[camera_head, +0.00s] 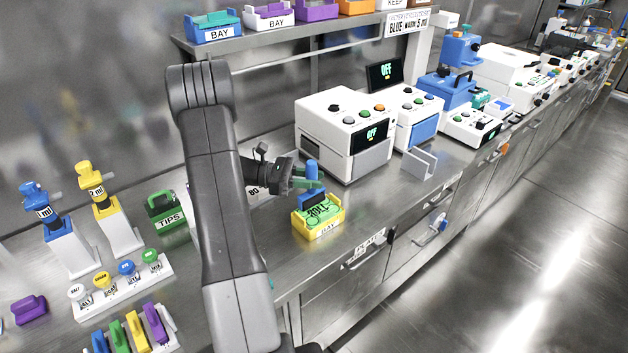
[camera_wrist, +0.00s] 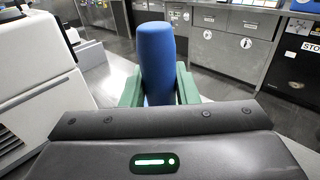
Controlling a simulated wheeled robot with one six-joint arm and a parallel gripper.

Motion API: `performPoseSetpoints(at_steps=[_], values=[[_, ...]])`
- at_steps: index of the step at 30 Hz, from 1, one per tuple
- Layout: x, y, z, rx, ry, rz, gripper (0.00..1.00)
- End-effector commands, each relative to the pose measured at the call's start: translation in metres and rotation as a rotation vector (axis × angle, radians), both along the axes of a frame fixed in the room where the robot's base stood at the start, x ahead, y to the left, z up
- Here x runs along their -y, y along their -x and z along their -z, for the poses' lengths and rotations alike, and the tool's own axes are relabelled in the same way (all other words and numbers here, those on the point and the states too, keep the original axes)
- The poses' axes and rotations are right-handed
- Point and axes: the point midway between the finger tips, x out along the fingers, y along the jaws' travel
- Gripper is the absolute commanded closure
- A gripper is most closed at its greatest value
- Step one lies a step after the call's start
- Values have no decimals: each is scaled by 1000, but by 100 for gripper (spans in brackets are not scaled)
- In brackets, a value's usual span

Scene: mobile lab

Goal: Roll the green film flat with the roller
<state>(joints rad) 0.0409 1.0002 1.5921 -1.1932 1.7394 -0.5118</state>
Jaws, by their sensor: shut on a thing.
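A yellow tray (camera_head: 330,230) with a printed label on its front stands on the steel bench. Green film (camera_head: 322,211) with dark lettering shows on its top. My gripper (camera_head: 308,181) is directly above the tray, its green fingers shut on the upright blue handle of the roller (camera_head: 312,166). The roller's wider blue lower part (camera_head: 312,199) is at the back of the film; I cannot tell whether it touches. In the wrist view the blue handle (camera_wrist: 156,60) stands between both green fingers, and the tray and film are hidden.
A white machine with an OFF screen (camera_head: 345,135) stands behind right of the tray. A green TIPS box (camera_head: 165,212), bottle stands and a rack of small jars (camera_head: 120,285) are to the left. The bench's front edge is close to the tray; a metal bracket (camera_head: 419,163) lies right.

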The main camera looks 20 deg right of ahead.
Motion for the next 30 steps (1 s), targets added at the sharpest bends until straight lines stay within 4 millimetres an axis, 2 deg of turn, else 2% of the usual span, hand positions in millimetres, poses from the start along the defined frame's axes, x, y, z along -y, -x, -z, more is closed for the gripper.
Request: performPoseSetpoints(at_steps=[11, 21, 30], values=[[-1, -1, -1, 0, 1, 0, 96], [3, 10, 1, 2, 1, 0, 96], [4, 12, 1, 1, 0, 0, 96]])
